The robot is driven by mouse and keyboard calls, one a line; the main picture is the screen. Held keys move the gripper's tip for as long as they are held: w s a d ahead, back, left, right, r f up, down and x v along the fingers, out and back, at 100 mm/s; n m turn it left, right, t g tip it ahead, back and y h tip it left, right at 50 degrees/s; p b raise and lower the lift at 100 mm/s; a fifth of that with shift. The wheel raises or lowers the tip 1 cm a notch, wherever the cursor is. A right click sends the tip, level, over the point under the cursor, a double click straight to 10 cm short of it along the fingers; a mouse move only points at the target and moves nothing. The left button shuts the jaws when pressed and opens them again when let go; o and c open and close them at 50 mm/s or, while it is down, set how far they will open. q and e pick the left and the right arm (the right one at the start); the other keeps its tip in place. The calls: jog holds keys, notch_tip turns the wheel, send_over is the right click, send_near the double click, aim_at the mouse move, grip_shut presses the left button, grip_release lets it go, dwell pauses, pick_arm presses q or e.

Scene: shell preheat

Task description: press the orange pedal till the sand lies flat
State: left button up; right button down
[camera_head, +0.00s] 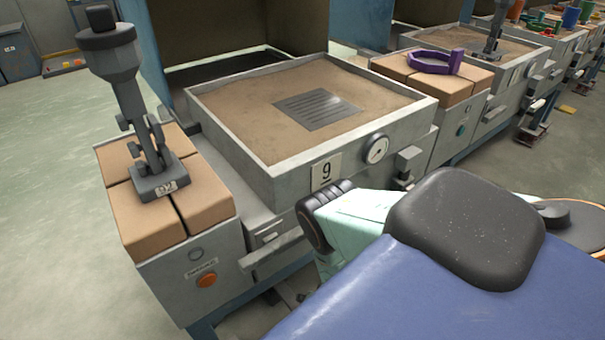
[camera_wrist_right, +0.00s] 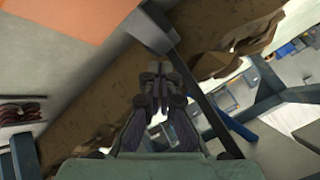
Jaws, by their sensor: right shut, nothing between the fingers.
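The sand (camera_head: 260,95) fills a square grey bin (camera_head: 300,165) marked 9 in the head view. A slotted dark metal plate (camera_head: 317,107) lies in the sand's middle. The sand looks mostly level, slightly uneven along its edges. A flat orange surface (camera_wrist_right: 72,22) shows large at the upper left of the wrist view; it may be the pedal. I cannot make out the pedal in the head view. My right gripper (camera_wrist_right: 158,75) is shut and empty in the wrist view, right of and below the orange surface. I cannot tell whether they touch. My left gripper is not in view.
A grey upright tool (camera_head: 128,95) stands on brown blocks (camera_head: 145,215) at the left, above an orange round button (camera_head: 206,280). A round gauge (camera_head: 377,149) sits on the bin's front. A purple ring (camera_head: 434,62) lies on blocks behind.

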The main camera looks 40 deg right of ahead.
notch_tip(320, 180, down, 3)
jog(key=shift+s+f+b, duration=0.15)
jog(key=shift+f+b, duration=0.05)
jog(key=shift+b, duration=0.8)
jog(key=shift+f, duration=1)
jog(key=shift+f, duration=0.1)
jog(key=shift+f, duration=0.4)
jog(key=shift+s+a+f, duration=0.1)
jog(key=shift+s+f, duration=0.05)
jog(key=shift+f, duration=0.6)
jog(key=shift+s+f, duration=0.1)
jog(key=shift+f, duration=0.6)
dwell(1.2)
jog(key=shift+f, duration=0.75)
dwell(0.6)
jog(key=shift+s+f, duration=0.1)
jog(key=shift+f, duration=0.25)
dwell(0.3)
dwell(0.3)
